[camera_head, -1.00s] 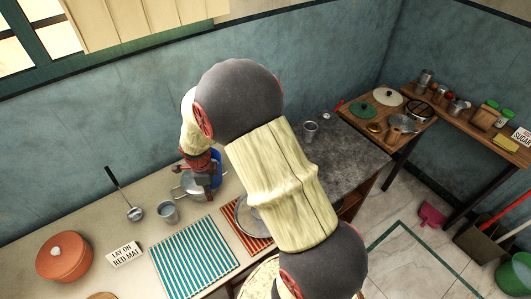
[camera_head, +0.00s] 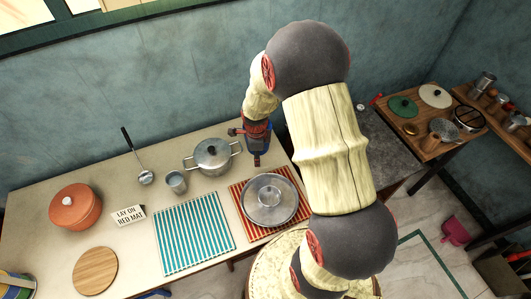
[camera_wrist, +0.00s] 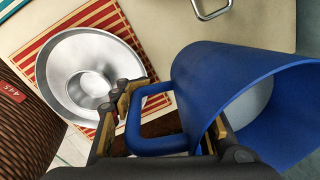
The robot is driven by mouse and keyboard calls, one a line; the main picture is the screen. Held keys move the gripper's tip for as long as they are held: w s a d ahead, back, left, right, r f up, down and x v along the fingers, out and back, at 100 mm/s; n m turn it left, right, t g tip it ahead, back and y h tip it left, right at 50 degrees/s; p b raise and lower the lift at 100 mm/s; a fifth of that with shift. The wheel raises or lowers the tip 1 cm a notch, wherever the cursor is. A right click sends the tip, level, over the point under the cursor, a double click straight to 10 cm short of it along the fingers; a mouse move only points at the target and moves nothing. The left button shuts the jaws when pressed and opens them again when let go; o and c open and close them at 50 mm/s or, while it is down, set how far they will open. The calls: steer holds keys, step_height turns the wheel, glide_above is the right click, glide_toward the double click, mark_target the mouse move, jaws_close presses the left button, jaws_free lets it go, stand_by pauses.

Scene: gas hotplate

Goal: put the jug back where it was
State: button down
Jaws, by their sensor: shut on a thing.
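The blue jug (camera_wrist: 225,75) fills the right of the wrist view, with its open mouth turned to the right. My gripper (camera_wrist: 168,115) is shut on the jug's handle (camera_wrist: 150,138). In the camera_head view my gripper (camera_head: 257,150) hangs over the counter's back right, right of the lidded steel pot (camera_head: 212,156). The jug shows there only as a small blue patch (camera_head: 269,127), mostly hidden by my arm. Whether the jug touches the counter cannot be told.
The red striped mat (camera_head: 242,199) holds a round metal piece (camera_head: 269,199) in front of my gripper. A metal cup (camera_head: 176,182), ladle (camera_head: 145,177), teal striped mat (camera_head: 194,233) and orange pot (camera_head: 75,207) lie left.

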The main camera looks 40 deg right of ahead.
steer(key=d, duration=0.1)
steer(key=w+d+f, duration=0.1)
steer(key=w+d, duration=0.1)
steer(key=shift+d+f+b, duration=0.1)
steer(key=shift+f+b, duration=0.2)
steer(key=shift+f, duration=0.1)
steer(key=b, duration=0.1)
glide_above(265, 157)
steer(key=a, duration=0.1)
steer(key=f, duration=0.4)
steer(key=shift+s+f, duration=0.3)
steer(key=shift+f, duration=0.05)
steer(key=shift+w+d+f, duration=0.2)
steer(key=shift+d+f, duration=0.2)
steer(key=shift+f, duration=0.15)
steer(key=shift+f+b, duration=0.6)
steer(key=shift+f, duration=0.8)
steer(key=shift+f, duration=0.15)
steer(key=c, duration=1.1)
jaws_free()
steer(key=shift+o, duration=0.2)
